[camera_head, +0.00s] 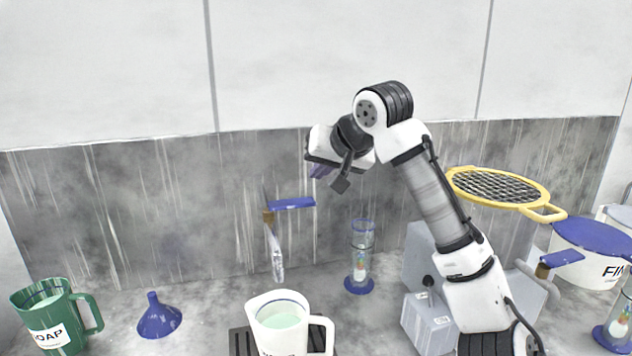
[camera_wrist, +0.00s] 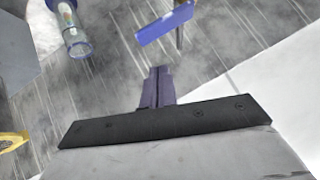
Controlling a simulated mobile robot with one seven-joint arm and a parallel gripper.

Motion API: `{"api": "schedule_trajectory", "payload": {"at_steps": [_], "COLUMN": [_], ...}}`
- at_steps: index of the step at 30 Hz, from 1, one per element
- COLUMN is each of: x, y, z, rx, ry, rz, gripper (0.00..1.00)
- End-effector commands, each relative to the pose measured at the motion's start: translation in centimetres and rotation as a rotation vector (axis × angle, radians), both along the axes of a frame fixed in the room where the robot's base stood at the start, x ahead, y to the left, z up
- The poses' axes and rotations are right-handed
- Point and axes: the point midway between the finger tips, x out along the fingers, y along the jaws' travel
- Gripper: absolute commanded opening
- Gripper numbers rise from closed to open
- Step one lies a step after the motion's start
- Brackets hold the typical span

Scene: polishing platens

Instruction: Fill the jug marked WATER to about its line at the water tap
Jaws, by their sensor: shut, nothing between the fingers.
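A white jug (camera_head: 262,304) with a handle on its right stands on a dark grate under the tap; its label is cut off by the frame's lower edge. The tap (camera_head: 268,217) has a blue lever (camera_head: 291,203) pointing right, which also shows in the wrist view (camera_wrist: 165,22). A pale, clear streak (camera_head: 276,258) hangs from the spout toward the jug; I cannot tell if it is running water. My gripper (camera_head: 321,171) is shut and empty, above and right of the lever; its fingers show together in the wrist view (camera_wrist: 157,85).
A green SOAP jug (camera_head: 53,318) and a blue funnel (camera_head: 159,318) stand left. A clear tube on a blue base (camera_head: 359,286) stands right of the tap. A grey box (camera_head: 429,322), a yellow sieve (camera_head: 548,213) and a blue-lidded white bucket (camera_head: 580,266) are farther right.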

Motion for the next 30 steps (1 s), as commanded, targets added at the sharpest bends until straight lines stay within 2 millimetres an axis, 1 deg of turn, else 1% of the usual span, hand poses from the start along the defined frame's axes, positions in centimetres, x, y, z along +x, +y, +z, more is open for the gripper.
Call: {"api": "schedule_trajectory", "payload": {"at_steps": [1,3,6,9,12,16,30], "x": [-0.7,-1.7,-2.9,-3.7,-4.2,-4.5,-4.5], "y": [-0.3,-0.7,-1.3,-1.8,-2.0,-2.1,-2.1], "z": [0.2,1.3,2.7,3.7,4.2,4.6,4.6], "rx": [0.0,-0.001,0.0,0.0,0.0,0.0,0.0], "ry": [-0.001,-0.002,-0.001,0.0,0.001,0.002,0.002], "rz": [0.0,0.001,0.002,0.0,0.0,0.0,0.0], "gripper": [0.0,0.0,0.0,0.0,0.0,0.0,0.0]}}
